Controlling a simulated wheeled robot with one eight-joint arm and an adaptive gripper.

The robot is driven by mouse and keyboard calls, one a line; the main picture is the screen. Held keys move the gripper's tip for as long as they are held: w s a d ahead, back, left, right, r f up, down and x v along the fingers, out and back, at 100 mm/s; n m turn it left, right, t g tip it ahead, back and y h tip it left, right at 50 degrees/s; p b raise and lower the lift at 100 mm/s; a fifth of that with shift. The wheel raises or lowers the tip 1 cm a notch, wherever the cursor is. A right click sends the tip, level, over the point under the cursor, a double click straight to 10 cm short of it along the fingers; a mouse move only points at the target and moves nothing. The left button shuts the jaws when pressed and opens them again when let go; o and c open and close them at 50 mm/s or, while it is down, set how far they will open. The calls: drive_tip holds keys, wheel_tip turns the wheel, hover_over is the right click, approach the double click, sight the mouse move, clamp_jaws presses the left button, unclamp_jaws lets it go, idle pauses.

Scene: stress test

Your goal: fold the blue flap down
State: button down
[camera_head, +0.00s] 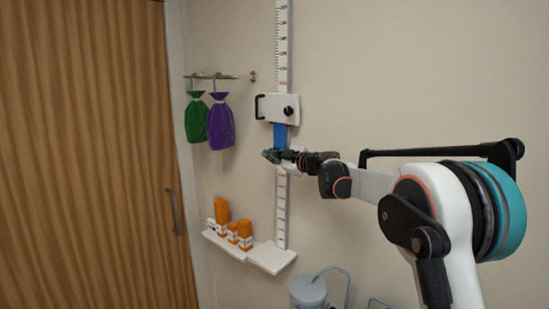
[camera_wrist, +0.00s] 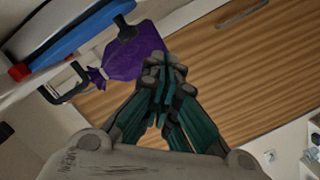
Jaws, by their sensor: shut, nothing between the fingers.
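The blue flap (camera_head: 280,134) is at the lower edge of a white sliding block (camera_head: 280,107) on a wall-mounted measuring rail. In the wrist view the blue flap (camera_wrist: 75,37) is a long slab at the upper left, with a red piece at its left end. Its exact angle to the wall is hard to tell. My gripper (camera_head: 267,156) is just below the flap in the head view, shut and empty. In the wrist view my gripper (camera_wrist: 163,75) has its teal fingers together, right of and apart from the flap in the picture.
A green bag (camera_head: 196,121) and a purple bag (camera_head: 220,123) hang from a wall bar at left. A white shelf (camera_head: 268,259) below holds several orange bottles (camera_head: 221,211). A wooden door (camera_head: 90,160) is at left. A grey canister (camera_head: 308,291) stands low.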

drive_tip(key=s+a+f+v, duration=0.1)
drive_tip(key=v, duration=0.9)
drive_tip(key=shift+s, duration=0.5)
drive_tip(key=shift+a, duration=0.15)
drive_tip(key=s+d+f+m+g+h+b, duration=0.2)
drive_tip(key=s+d+f+m+h+b, duration=0.25)
drive_tip(key=s, duration=0.85)
drive_tip(key=s+d+f+m+g+h+b, duration=0.15)
drive_tip(key=s+f+m+b, duration=0.3)
drive_tip(key=s+f, duration=0.65)
drive_tip(key=s+d+f+m+h+b, duration=0.2)
drive_tip(key=s+d+f+m, duration=0.1)
drive_tip(key=s, duration=0.5)
drive_tip(key=s+d+f+m+g+h+b, duration=0.1)
drive_tip(key=s+d+f+m+h+b, duration=0.1)
drive_tip(key=s+d+f, duration=0.3)
drive_tip(key=s+d+f+m+h+b, duration=0.1)
drive_tip(key=s+d+f+m+b, duration=0.2)
drive_tip(key=s+f, duration=0.5)
drive_tip(key=s+d+m, duration=0.1)
drive_tip(key=s, duration=0.3)
drive_tip(key=shift+s+d+f+m+h+b, duration=0.25)
drive_tip(key=shift+d+m+h+b, duration=0.05)
drive_tip(key=shift+d+h+b, duration=0.1)
